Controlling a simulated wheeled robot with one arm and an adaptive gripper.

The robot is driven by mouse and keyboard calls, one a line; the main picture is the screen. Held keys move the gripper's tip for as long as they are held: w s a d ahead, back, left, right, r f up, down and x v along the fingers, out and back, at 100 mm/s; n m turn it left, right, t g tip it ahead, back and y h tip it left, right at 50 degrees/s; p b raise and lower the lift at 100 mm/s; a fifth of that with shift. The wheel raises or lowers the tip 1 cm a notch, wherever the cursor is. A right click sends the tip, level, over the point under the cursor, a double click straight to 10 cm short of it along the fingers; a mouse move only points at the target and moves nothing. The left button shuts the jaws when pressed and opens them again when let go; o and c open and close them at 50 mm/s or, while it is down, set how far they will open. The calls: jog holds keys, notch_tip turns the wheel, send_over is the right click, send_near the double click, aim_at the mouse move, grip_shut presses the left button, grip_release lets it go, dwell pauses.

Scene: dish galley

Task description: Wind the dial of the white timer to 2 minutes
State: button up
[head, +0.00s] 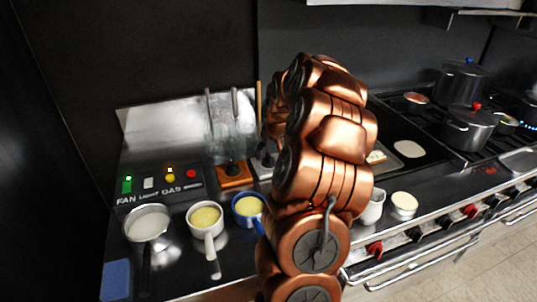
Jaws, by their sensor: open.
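My copper-coloured arm rises through the middle of the head view and bends over toward the back of the steel counter. What looks like my gripper (267,158), small and dark, shows at the arm's left edge, low over the back of the counter. It is open, and its fingers are mostly hidden by the arm. I cannot make out the white timer or its dial for certain. A pale patch right by the gripper may be part of it, and the arm covers the area to the right.
A brown block (235,177) stands just left of the gripper. A panel with coloured buttons (160,185) is further left. A steel pan (147,224), a white pan (206,219) and a blue pan (248,207) stand in front. A white jug (373,207) and stove pots (470,126) are right.

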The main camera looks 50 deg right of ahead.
aim_at(269, 156)
jog(key=shift+p+x, duration=0.4)
jog(key=shift+x, duration=1.1)
jog(key=c, duration=1.2)
